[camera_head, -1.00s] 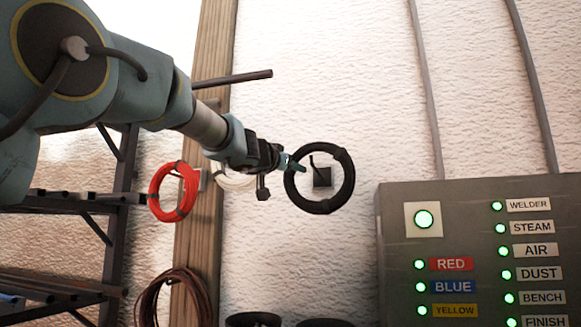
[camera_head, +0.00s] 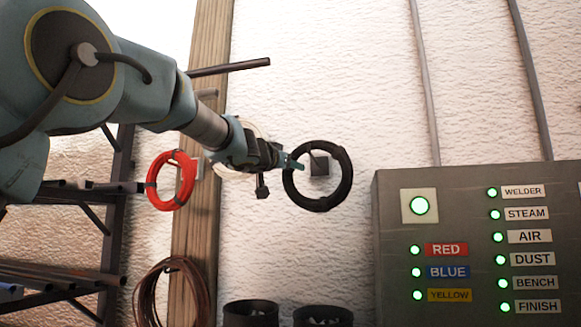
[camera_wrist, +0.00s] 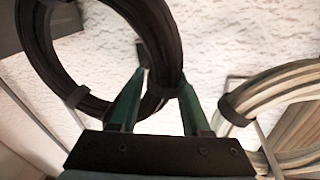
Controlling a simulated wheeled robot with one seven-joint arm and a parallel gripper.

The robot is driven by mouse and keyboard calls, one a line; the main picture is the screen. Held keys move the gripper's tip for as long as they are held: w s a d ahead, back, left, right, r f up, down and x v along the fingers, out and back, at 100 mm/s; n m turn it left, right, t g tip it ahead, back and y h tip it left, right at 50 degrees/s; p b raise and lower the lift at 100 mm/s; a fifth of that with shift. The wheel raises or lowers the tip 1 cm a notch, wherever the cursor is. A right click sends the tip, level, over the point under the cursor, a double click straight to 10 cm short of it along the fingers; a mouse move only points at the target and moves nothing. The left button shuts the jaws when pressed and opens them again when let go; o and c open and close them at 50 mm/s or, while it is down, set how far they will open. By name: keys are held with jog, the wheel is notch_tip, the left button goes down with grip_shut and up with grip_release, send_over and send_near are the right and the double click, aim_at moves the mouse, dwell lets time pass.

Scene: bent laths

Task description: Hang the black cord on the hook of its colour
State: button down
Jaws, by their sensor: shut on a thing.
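The black cord (camera_head: 345,188) is a round taped coil, upright in front of the white wall. My gripper (camera_head: 297,166) is shut on the coil's left side. In the wrist view, its green fingers (camera_wrist: 160,80) stand on either side of the black coil (camera_wrist: 168,40). A black hook with a square dark plate (camera_head: 319,166) shows through the coil's opening. The hook's thin arm reaches up and left, near the inside of the coil's top. I cannot tell whether the coil touches the hook.
A red coil (camera_head: 154,190) hangs at the wooden post (camera_head: 193,235). A white coil, partly behind my gripper, shows in the wrist view (camera_wrist: 255,97). A brown coil (camera_head: 147,297) hangs lower. A grey panel (camera_head: 390,245) with green lights stands right; a rack (camera_head: 112,240) stands left.

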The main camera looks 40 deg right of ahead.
jog(key=shift+c, duration=1.4)
grip_release()
jog(key=shift+f, duration=0.15)
jog(key=b+v, duration=0.2)
jog(key=v, duration=0.8)
jog(key=shift+s+a, duration=0.2)
jog(key=shift+a, duration=0.2)
